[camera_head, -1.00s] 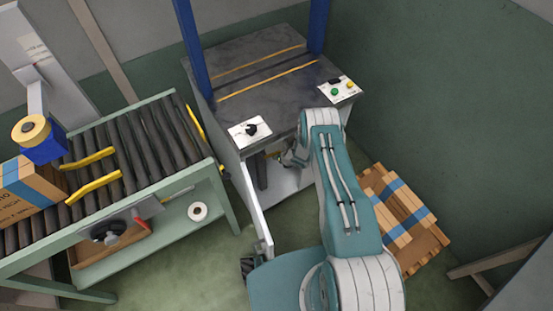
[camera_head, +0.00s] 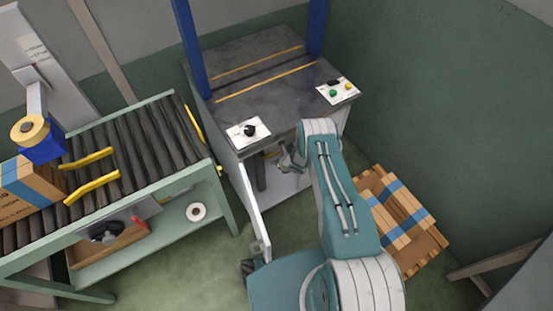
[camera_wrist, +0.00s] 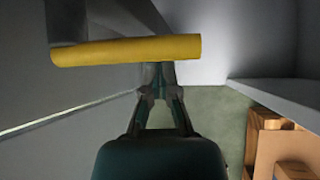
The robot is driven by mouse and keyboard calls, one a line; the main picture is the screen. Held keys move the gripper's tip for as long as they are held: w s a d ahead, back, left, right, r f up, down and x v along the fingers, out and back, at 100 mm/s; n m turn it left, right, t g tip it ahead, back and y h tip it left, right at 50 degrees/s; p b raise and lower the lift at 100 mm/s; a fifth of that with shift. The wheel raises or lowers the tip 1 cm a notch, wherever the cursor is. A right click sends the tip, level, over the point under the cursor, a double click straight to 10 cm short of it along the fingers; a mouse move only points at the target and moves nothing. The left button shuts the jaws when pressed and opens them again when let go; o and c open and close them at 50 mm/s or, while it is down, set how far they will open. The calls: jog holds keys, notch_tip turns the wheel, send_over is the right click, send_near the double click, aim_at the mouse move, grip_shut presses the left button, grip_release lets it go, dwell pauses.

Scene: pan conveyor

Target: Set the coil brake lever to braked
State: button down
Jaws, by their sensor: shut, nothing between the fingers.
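A yellow bar-shaped handle (camera_wrist: 125,50), which looks like the coil brake lever, lies across the upper part of the wrist view, joined to a grey part at its left. My gripper (camera_wrist: 160,80) is shut and empty. Its fingertips show just below the bar's right half; I cannot tell whether they touch it. In the head view my gripper (camera_head: 290,160) is at the open front of the grey-topped machine (camera_head: 235,62), below the tabletop. The lever's pivot and its marked positions are not visible.
An open white door (camera_head: 252,210) stands left of my gripper. Wall panels flank it in the wrist view. A pallet with boxes (camera_head: 404,217) lies to the right. A roller conveyor (camera_head: 145,140) stands left. A black knob panel (camera_head: 248,132) is above the opening.

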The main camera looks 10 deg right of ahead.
jog(key=v, duration=0.9)
jog(key=shift+s, duration=0.5)
jog(key=shift+a+r, duration=0.1)
